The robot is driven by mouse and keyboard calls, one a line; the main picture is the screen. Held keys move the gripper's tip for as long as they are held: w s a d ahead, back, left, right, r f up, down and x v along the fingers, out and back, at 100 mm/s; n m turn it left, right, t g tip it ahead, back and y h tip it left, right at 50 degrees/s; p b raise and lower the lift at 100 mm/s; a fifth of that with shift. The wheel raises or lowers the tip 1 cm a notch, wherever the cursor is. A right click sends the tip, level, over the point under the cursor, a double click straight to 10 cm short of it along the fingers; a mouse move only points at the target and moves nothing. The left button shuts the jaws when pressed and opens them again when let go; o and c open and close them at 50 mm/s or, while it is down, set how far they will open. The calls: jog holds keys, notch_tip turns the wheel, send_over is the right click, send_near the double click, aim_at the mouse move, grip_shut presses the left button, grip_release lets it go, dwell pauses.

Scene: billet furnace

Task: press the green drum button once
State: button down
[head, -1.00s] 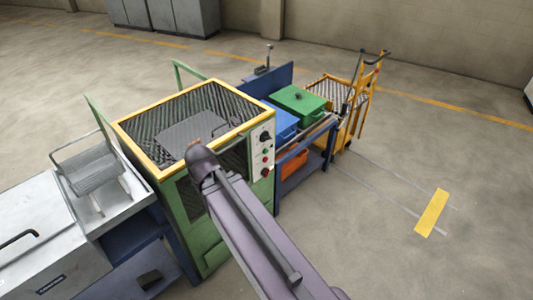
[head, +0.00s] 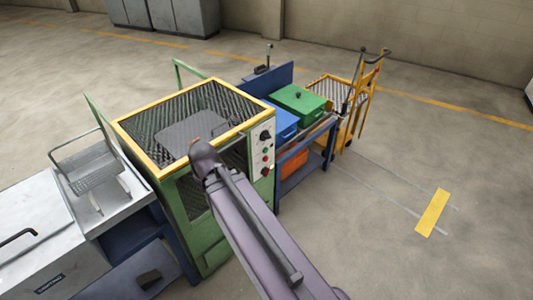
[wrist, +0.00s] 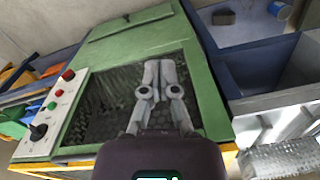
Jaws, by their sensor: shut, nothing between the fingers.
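The green button (wrist: 52,105) is on the pale control panel (wrist: 44,122) of the green machine, left of my gripper in the wrist view. It lies between a black knob (wrist: 38,131) and a red button (wrist: 59,92), with another red button (wrist: 68,75) beyond. In the head view the green button (head: 265,149) shows below the knob on the panel's upper part. My gripper (wrist: 160,68) is shut and empty, in front of the machine's dark mesh window, apart from the button. In the head view my arm hides it.
The green machine (head: 208,245) has a yellow-rimmed mesh top. A blue bench (head: 290,187) with green (head: 300,103) and blue boxes stands right of it, then a yellow cart (head: 369,92). A grey cabinet (head: 35,235) stands left.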

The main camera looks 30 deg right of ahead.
aim_at(266, 150)
jog(key=w+d+f+m+t+y+b, duration=0.1)
jog(key=w+d+f+m+y+b, duration=0.1)
jog(key=w+d+f+b, duration=0.5)
jog(key=w+d+f+m+t+y+b, duration=0.1)
jog(key=d+b, duration=0.4)
jog(key=d, duration=0.6)
jog(key=w+d+f+m+t+y+b, duration=0.1)
jog(key=d+f+b, duration=0.4)
jog(key=d, duration=0.6)
jog(key=w+d+f+m+t+y+b, duration=0.1)
jog(key=w+d+f+m+t+b, duration=0.1)
jog(key=d, duration=0.8)
jog(key=f+m+t+b, duration=0.1)
jog(key=m+t+b, duration=0.1)
jog(key=t+b, duration=0.1)
jog(key=shift+w+d+f, duration=0.2)
jog(key=shift+w+d, duration=0.05)
jog(key=shift+d, duration=0.15)
jog(key=shift+w, duration=0.1)
jog(key=w+a, duration=0.2)
jog(key=w, duration=0.6)
jog(key=shift+w, duration=0.2)
